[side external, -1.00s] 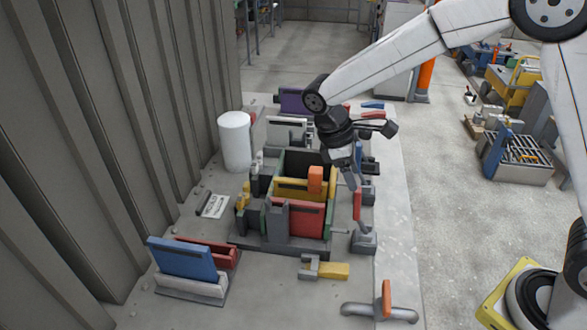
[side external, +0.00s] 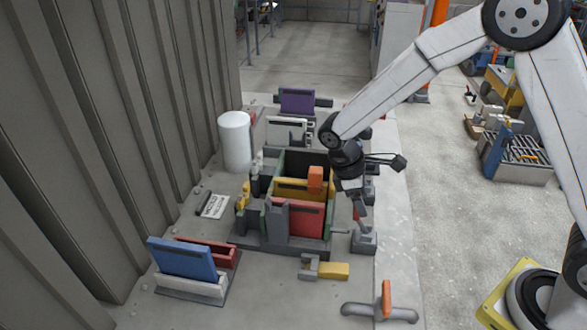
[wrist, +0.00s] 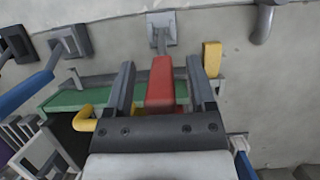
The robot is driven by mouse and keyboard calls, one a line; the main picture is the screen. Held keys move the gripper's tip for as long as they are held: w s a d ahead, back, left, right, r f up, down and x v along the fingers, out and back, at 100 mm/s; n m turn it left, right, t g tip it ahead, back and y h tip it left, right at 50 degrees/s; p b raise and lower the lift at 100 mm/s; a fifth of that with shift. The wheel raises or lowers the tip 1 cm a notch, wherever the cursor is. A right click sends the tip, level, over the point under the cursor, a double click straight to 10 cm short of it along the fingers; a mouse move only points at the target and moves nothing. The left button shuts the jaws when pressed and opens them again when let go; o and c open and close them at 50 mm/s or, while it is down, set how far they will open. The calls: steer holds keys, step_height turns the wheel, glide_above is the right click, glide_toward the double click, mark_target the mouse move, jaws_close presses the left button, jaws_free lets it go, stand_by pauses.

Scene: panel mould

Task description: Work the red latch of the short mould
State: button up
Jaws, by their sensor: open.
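The red latch handle shows in the wrist view (wrist: 160,82), joined to a grey base (wrist: 162,28) on the bench. In the side view only a small red part (side external: 355,214) shows; my gripper covers the rest. The grey base (side external: 363,241) stands to the right of the mould (side external: 285,250), which holds red (side external: 305,220) and yellow (side external: 290,188) panels. My gripper (side external: 359,212) is open at the handle. In the wrist view its fingers (wrist: 160,65) stand on either side of the red handle, with gaps visible; I cannot tell whether either touches.
A yellow-and-grey clamp (side external: 325,268) and an orange-handled tool (side external: 386,300) lie in front. A blue panel (side external: 182,258) stands in a rack at left. A white cylinder (side external: 235,141) stands behind. In the wrist view a blue handle (wrist: 27,93) lies left.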

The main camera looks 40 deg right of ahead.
jaws_close()
stand_by(1.4)
